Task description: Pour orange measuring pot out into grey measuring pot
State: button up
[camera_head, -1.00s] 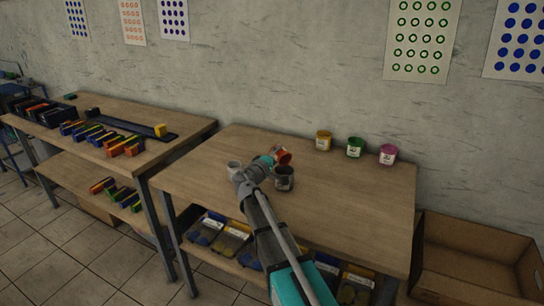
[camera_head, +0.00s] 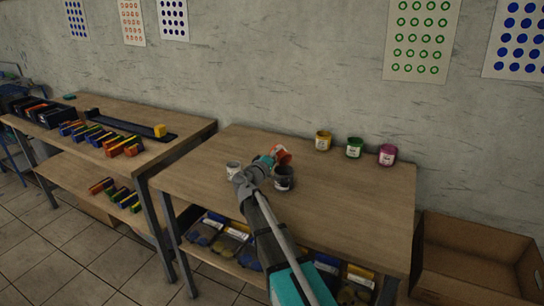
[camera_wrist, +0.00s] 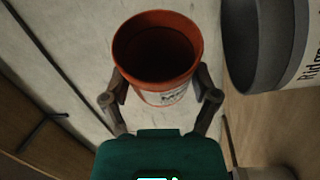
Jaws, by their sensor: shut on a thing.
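The orange measuring pot (camera_head: 283,155) is held by my gripper (camera_head: 272,159) above the middle of the right table, and it looks tilted. In the wrist view, the two fingers of my gripper (camera_wrist: 160,92) close on either side of the orange pot (camera_wrist: 158,78); its open mouth and dark inside show. The grey measuring pot (camera_head: 285,181) stands upright on the table just in front of the orange pot. It also shows in the wrist view (camera_wrist: 270,45), at the upper right, apart from the orange pot. I cannot make out any liquid stream.
A white pot (camera_head: 233,170) stands just left of my gripper. Yellow (camera_head: 323,141), green (camera_head: 355,148) and pink (camera_head: 387,155) pots stand along the back of the table (camera_head: 350,205). A cardboard box (camera_head: 470,275) is on the right. The table's right front is clear.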

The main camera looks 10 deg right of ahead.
jog(key=shift+s+r+m, duration=0.15)
jog(key=shift+s+m, duration=0.05)
jog(key=shift+m, duration=0.4)
dwell(0.9)
jog(key=shift+w, duration=0.1)
dwell(2.3)
jog(key=shift+w+a+f+n, duration=0.1)
jog(key=shift+w+n, duration=0.05)
jog(key=shift+n, duration=0.35)
jog(key=shift+w+f+n, duration=0.1)
jog(key=shift+n, duration=0.4)
jog(key=shift+f+n, duration=0.15)
jog(key=shift+n, duration=0.15)
jog(key=shift+w+g+y+p, duration=0.1)
jog(key=shift+g+y+p, duration=0.2)
jog(key=shift+p, duration=0.05)
jog(key=shift+w+a+f+n+g+y+p, duration=0.15)
jog(key=shift+w+f+n+y+p, duration=0.1)
jog(key=shift+n, duration=0.5)
jog(key=shift+w+a+f+n+g+y+p, duration=0.15)
jog(key=shift+f+n, duration=0.1)
jog(key=shift+n, duration=0.5)
jog(key=shift+d, duration=0.1)
